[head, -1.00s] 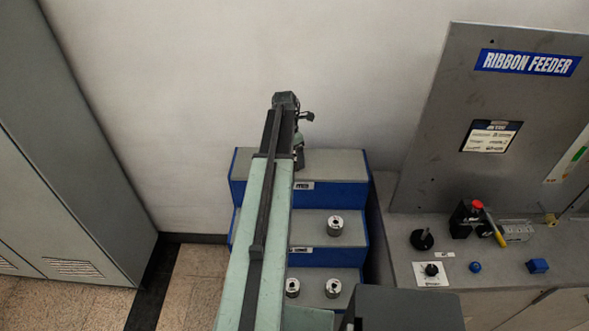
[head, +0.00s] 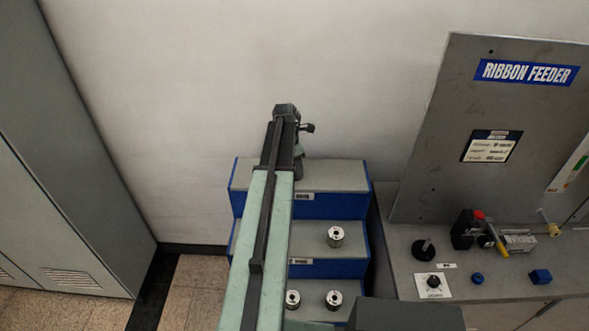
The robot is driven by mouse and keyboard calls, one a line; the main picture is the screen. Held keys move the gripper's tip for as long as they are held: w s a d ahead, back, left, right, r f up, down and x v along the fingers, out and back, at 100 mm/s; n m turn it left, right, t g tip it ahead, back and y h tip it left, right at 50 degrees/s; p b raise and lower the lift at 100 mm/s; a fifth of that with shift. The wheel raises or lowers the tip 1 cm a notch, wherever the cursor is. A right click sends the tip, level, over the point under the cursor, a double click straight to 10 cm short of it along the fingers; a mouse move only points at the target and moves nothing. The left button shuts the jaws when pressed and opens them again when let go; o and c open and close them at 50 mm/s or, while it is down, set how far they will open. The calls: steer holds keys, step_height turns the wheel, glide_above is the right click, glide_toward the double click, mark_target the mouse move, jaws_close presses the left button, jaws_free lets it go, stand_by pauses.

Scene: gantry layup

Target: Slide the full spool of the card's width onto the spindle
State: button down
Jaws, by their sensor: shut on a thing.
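My gripper (head: 298,170) is at the far end of my arm, over the top step of the blue-sided stand (head: 345,176). My arm and wrist largely cover it. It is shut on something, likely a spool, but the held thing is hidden. One silver spool (head: 335,237) stands upright on the middle step. Two more silver spools, a left one (head: 292,299) and a right one (head: 333,299), stand on the bottom step. The card (head: 491,146) is on the feeder's upright panel; its writing is too small to read. I cannot make out the spindle for certain.
The ribbon feeder (head: 430,185) stands at the right.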

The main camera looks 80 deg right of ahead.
step_height(320, 180, up, 4)
steer(key=p, duration=0.3)
steer(key=shift+f, duration=0.15)
steer(key=s+a, duration=0.2)
steer(key=a, duration=0.5)
steer(key=s+a, duration=0.3)
steer(key=a, duration=0.5)
steer(key=shift+s+r+p, duration=0.25)
steer(key=shift+r+p, duration=0.15)
